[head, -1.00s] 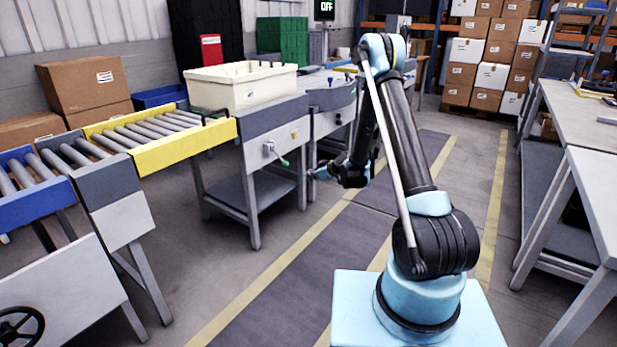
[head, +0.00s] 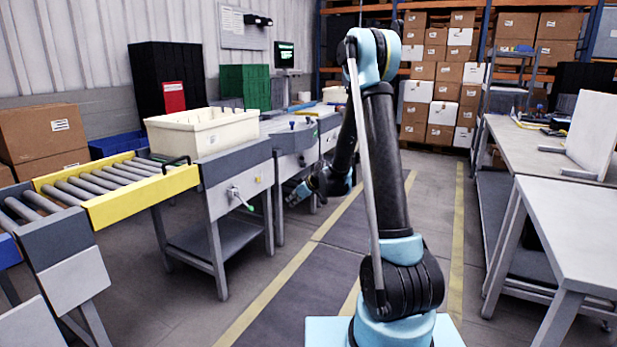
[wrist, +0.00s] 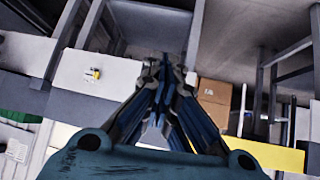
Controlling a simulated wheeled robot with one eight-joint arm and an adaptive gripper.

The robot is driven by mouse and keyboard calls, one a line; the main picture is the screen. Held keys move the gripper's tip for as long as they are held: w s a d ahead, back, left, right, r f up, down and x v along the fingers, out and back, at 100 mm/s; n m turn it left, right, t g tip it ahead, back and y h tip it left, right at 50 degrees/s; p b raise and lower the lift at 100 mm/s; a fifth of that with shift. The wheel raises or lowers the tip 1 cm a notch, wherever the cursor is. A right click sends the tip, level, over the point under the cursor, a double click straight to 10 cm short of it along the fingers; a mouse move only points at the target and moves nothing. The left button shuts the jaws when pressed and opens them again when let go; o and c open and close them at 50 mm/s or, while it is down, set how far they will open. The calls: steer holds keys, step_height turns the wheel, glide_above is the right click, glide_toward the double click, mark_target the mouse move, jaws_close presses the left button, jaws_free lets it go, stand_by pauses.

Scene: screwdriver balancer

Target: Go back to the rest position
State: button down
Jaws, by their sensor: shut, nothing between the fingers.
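My gripper (head: 298,193) hangs in the air at the end of my folded arm in the head view, left of my arm's column and beside the grey workstation. In the wrist view my gripper (wrist: 165,62) has its fingers drawn together with nothing between them. It touches nothing that I can see. No separate task object shows in its fingers.
A roller conveyor with a yellow frame (head: 118,205) stands left, with a cream bin (head: 203,133) on the grey workstation (head: 240,160) beyond. A white-topped table (head: 570,222) is right. The marked floor lane (head: 330,240) between is clear.

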steer(key=s+d+r+m+g+h, duration=0.1)
steer(key=s+d+r+m, duration=0.1)
steer(key=s+d+r, duration=0.4)
steer(key=s+d+r+m+h, duration=0.1)
steer(key=s+d, duration=0.2)
steer(key=s, duration=0.4)
steer(key=s+d+r+m+g+h, duration=0.1)
steer(key=s+d+r+m, duration=0.1)
steer(key=s+d+r, duration=0.4)
steer(key=s+d+f+m+h, duration=0.1)
steer(key=s+d+f+m, duration=0.1)
steer(key=s, duration=0.6)
steer(key=s+d+f+m+g+h, duration=0.1)
steer(key=s+d+f, duration=0.1)
steer(key=s+d, duration=0.3)
steer(key=s+d+f+m+h, duration=0.2)
steer(key=s+d, duration=0.2)
steer(key=s, duration=0.9)
steer(key=shift+s+f+m+g, duration=0.15)
steer(key=shift+f+m+g, duration=0.15)
steer(key=shift+g, duration=0.1)
steer(key=shift+w+f, duration=0.2)
steer(key=shift+w, duration=0.3)
